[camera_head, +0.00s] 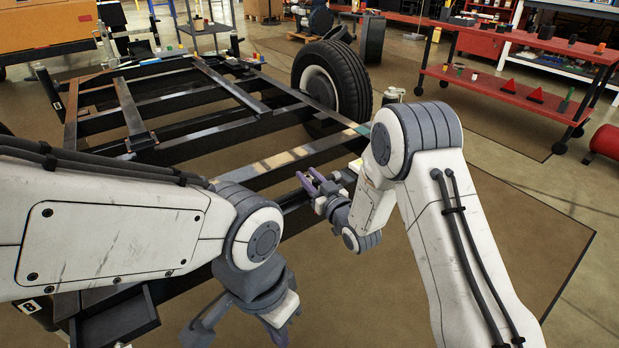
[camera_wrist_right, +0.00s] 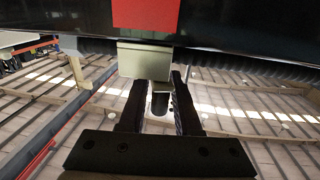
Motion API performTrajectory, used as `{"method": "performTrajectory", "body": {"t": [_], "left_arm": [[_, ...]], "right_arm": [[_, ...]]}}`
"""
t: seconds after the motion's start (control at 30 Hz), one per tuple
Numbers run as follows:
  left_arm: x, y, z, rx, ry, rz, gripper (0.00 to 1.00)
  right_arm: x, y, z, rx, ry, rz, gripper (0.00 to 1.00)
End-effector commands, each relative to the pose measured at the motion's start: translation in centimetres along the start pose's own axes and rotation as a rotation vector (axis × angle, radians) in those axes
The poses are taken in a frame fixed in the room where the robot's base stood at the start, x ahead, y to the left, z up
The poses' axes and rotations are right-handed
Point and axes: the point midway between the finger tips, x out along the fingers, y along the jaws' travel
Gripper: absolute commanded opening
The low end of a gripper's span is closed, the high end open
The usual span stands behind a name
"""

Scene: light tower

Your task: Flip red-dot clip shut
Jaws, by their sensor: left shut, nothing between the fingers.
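In the right wrist view a flat red square (camera_wrist_right: 147,14) marks the dark beam (camera_wrist_right: 230,28). Just under it hangs a small pale grey-beige plate (camera_wrist_right: 145,62), which looks like the clip flap. My right gripper (camera_wrist_right: 152,82) is open, its two dark fingers apart and pointing at the plate. The left fingertip overlaps the plate's lower edge in the picture; I cannot tell whether they touch. In the head view my right gripper (camera_head: 309,181) is at the frame's near right corner, where the clip is too small to make out. My left gripper (camera_head: 278,312) is low, shut and empty, pointing down.
The dark metal frame (camera_head: 190,130) with crossbars fills the left and middle. A tyre (camera_head: 345,80) stands at its far right side. A red shelf cart (camera_head: 500,85) is at the back right. Brown floor matting (camera_head: 525,225) on the right is clear.

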Motion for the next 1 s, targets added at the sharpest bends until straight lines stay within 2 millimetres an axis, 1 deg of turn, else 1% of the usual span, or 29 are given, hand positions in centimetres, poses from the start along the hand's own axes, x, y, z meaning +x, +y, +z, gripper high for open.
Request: {"method": "performTrajectory", "body": {"t": [0.03, 0.07, 0.33, 0.7, 1.0], "left_arm": [[0.0, 0.0, 0.0, 0.0, 0.0, 0.0, 0.0], [0.0, 0.0, 0.0, 0.0, 0.0, 0.0, 0.0], [-0.2, 0.0, 0.0, 0.0, 0.0, 0.0, 0.0], [-1.6, 0.1, -0.1, 0.0, 0.0, 0.0, 0.0], [-1.7, 0.1, -0.1, 0.0, 0.0, 0.0, 0.0]], "right_arm": [[0.0, 0.0, 0.0, 0.0, 0.0, 0.0, 0.08], [0.0, 0.0, 0.0, 0.0, 0.0, 0.0, 0.0], [0.0, 0.3, -0.1, 0.0, 0.001, -0.024, 0.0], [-0.1, 0.8, -0.2, 0.001, 0.001, -0.246, 0.0], [-0.2, 0.8, 0.0, 0.001, 0.0, -0.283, 0.0]]}}
